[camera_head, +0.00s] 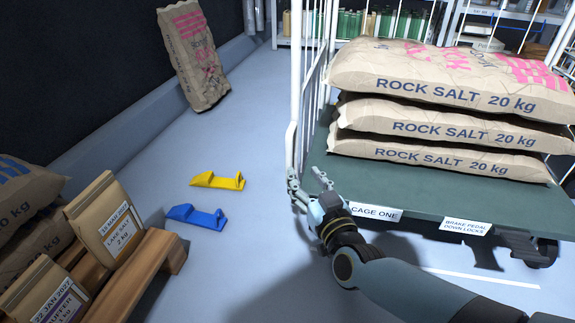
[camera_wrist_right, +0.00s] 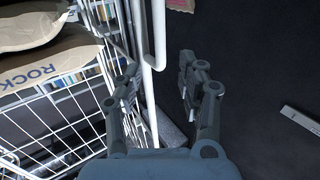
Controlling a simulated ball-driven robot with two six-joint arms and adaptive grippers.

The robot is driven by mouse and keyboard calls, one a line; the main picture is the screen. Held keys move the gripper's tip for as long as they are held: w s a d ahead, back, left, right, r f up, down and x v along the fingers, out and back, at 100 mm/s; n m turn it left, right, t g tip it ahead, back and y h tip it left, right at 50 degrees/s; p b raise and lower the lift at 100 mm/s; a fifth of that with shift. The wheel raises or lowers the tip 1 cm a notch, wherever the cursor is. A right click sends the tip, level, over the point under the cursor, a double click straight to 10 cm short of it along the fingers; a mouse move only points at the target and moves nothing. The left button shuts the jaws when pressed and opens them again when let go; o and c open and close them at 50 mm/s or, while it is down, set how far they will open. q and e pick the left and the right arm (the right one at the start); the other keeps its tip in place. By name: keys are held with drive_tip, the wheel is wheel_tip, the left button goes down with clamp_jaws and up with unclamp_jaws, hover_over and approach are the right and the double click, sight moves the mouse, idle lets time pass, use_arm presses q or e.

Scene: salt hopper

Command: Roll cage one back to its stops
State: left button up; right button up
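Cage one is a wheeled cage with a green deck (camera_head: 450,195), white wire sides and a "CAGE ONE" label (camera_head: 374,212). Several rock salt bags (camera_head: 430,130) lie stacked on it. Its white upright post (camera_head: 294,90) stands at the deck's left side and also shows in the right wrist view (camera_wrist_right: 158,30). My right gripper (camera_head: 306,180) is at the post's lower part, by the deck's near-left corner. Its fingers are spread, with the post appearing between or just beyond them in the right wrist view (camera_wrist_right: 158,70); contact is unclear. My left gripper is out of view.
A yellow block (camera_head: 218,181) and a blue block (camera_head: 197,216) lie on the floor left of the cage. A salt bag (camera_head: 193,55) leans by the wall. A wooden pallet (camera_head: 150,262) with bags stands at lower left. A "BRAKE PEDAL DOWN LOCKS" label (camera_head: 466,226) marks the deck edge.

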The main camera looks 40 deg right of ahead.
sight(290, 155)
drive_tip(key=b+x, duration=0.2)
drive_tip(key=x, duration=0.7)
drive_tip(key=shift+w+f+b, duration=0.1)
drive_tip(key=shift+f+b, duration=0.05)
drive_tip(key=shift+b, duration=0.25)
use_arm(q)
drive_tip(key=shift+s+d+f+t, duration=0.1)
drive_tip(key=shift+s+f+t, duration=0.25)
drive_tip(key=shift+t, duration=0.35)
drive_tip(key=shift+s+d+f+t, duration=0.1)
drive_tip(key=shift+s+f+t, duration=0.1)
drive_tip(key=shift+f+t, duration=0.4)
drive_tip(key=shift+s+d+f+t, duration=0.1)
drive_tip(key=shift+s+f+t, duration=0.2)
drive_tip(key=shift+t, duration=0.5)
use_arm(e)
drive_tip(key=shift+w+d, duration=0.2)
drive_tip(key=shift+w, duration=0.35)
drive_tip(key=c, duration=0.8)
clamp_jaws()
